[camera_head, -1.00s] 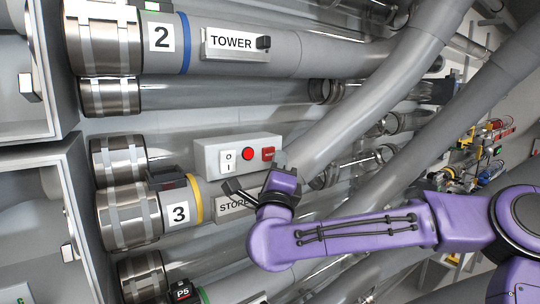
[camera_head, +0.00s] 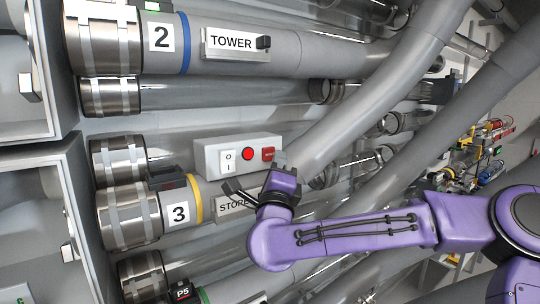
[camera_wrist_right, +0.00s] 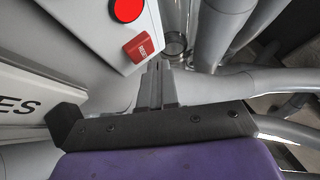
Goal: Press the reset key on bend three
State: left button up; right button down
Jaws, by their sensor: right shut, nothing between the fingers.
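A grey control box (camera_head: 205,160) is on the pipework above the pipe with the "3" label (camera_head: 178,214). On it are a white rocker switch (camera_head: 228,160), a round red button (camera_head: 247,154) and a small red key (camera_head: 267,153). In the right wrist view the red key (camera_wrist_right: 138,47) has white lettering that looks like "RESET". My right gripper (camera_head: 279,159) is shut and empty, with its fingertips just below and right of the key. In the wrist view the fingertips (camera_wrist_right: 158,66) appear close to the key, with a small gap in the picture. My left gripper is not in view.
The "STORES" plate (camera_head: 232,207) is partly hidden behind my right gripper. A pipe with a "2" label (camera_head: 161,37) and a "TOWER" plate (camera_head: 231,42) runs above. A large grey bend (camera_head: 340,125) passes right of the box. Open grey cabinets (camera_head: 70,190) stand at left.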

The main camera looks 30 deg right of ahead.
jog(key=shift+w, duration=0.1)
jog(key=shift+w, duration=0.35)
jog(key=shift+w, duration=0.35)
dwell(0.7)
jog(key=shift+b, duration=0.3)
jog(key=shift+s+b, duration=0.5)
jog(key=shift+s, duration=0.3)
